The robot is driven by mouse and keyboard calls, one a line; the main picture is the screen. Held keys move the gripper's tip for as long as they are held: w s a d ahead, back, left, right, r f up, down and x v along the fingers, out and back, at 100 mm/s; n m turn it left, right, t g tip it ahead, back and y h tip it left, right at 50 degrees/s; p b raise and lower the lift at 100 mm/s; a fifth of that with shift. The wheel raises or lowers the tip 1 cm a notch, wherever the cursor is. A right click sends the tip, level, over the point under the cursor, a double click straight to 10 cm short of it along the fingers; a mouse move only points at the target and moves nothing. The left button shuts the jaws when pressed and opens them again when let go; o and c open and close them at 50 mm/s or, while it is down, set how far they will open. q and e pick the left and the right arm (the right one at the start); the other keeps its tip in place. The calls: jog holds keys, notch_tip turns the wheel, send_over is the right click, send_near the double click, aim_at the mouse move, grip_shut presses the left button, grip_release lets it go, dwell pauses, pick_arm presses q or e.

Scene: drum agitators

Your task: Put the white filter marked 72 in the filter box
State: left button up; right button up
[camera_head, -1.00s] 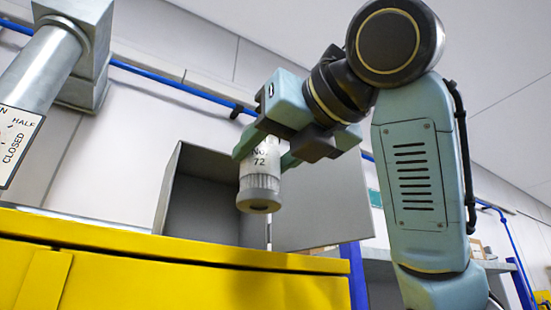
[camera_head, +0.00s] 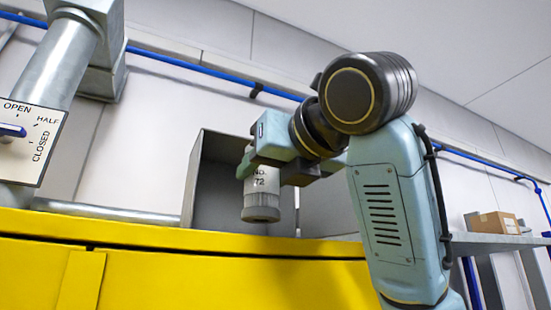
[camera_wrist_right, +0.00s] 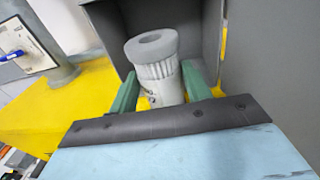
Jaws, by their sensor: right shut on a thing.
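The white filter marked 72 (camera_head: 262,190) is upright in my right gripper (camera_head: 258,168), its grey ribbed end pointing down. The filter also shows in the right wrist view (camera_wrist_right: 155,65), between the two green fingers of the right gripper (camera_wrist_right: 155,88), which are shut on it. The filter box is a grey open-fronted box (camera_head: 213,190) on top of the yellow cabinet. In the head view the filter overlaps the box's opening. In the wrist view the box's walls (camera_wrist_right: 105,30) stand behind and beside the filter. I cannot tell whether the filter touches the box floor. My left gripper is not in view.
The yellow cabinet (camera_head: 180,285) fills the lower left. A metal duct (camera_head: 65,60) with an OPEN/HALF/CLOSED plate (camera_head: 30,140) stands at the left. The box's door (camera_wrist_right: 260,70) stands open at the right in the wrist view. A cardboard box (camera_head: 492,223) sits on a shelf at the right.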

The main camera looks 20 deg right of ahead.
jog(key=shift+w+a+p, duration=0.2)
jog(key=shift+w+p, duration=1.45)
jog(key=shift+w, duration=4)
jog(key=shift+f, duration=0.55)
jog(key=o, duration=1.1)
jog(key=shift+c, duration=0.2)
jog(key=shift+s+b, duration=0.1)
jog(key=shift+b, duration=0.25)
jog(key=s+b, duration=0.1)
jog(key=s, duration=0.3)
jog(key=s+b, duration=0.1)
jog(key=s, duration=0.3)
jog(key=s+d+b, duration=0.1)
jog(key=s+b, duration=0.1)
jog(key=s, duration=0.2)
jog(key=shift+d+r, duration=0.1)
jog(key=shift+r, duration=0.15)
jog(key=shift+s+d+r, duration=0.1)
jog(key=shift+s, duration=0.5)
